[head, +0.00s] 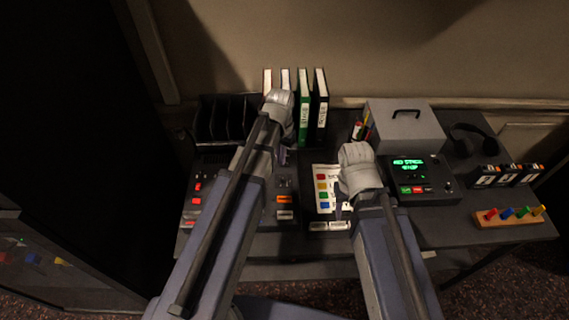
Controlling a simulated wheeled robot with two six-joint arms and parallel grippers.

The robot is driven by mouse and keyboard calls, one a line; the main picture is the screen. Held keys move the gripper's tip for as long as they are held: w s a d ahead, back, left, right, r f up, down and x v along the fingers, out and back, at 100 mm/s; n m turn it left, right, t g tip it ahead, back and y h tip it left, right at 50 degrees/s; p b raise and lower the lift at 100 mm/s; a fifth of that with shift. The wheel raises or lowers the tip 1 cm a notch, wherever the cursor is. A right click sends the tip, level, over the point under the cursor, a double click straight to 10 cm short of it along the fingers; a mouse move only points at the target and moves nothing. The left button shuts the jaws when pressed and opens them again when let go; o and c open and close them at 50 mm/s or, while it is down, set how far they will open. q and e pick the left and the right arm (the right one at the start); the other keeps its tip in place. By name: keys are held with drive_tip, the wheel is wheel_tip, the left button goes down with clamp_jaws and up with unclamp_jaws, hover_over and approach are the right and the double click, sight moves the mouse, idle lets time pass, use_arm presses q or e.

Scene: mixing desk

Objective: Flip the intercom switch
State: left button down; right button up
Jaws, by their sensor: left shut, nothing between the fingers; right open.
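A dark switch panel (196,213) with red-lit buttons lies on the left of the desk. Beside it stands a strip (285,199) with an orange-lit button and a pale button. I cannot tell which of these controls is the intercom switch. My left gripper (283,157) is shut and empty, over the desk behind that strip; its arm hides part of the panels. My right gripper (341,212) is open, over the right edge of a white card (323,187) with coloured squares; its wrist hides part of the card.
Upright binders (304,105) and a black rack (224,120) stand at the back. A grey box (404,127), a device with a green display (416,181), headphones (475,137), small black boxes (505,174) and a wooden peg block (510,216) fill the right side.

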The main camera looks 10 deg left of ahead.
use_arm(q)
drive_tip(key=shift+f, duration=0.2)
use_arm(e)
drive_tip(key=shift+f, duration=0.15)
use_arm(q)
drive_tip(key=shift+r, duration=0.1)
wheel_tip(320, 180, up, 7)
drive_tip(key=p, duration=0.7)
use_arm(e)
wheel_tip(320, 180, up, 7)
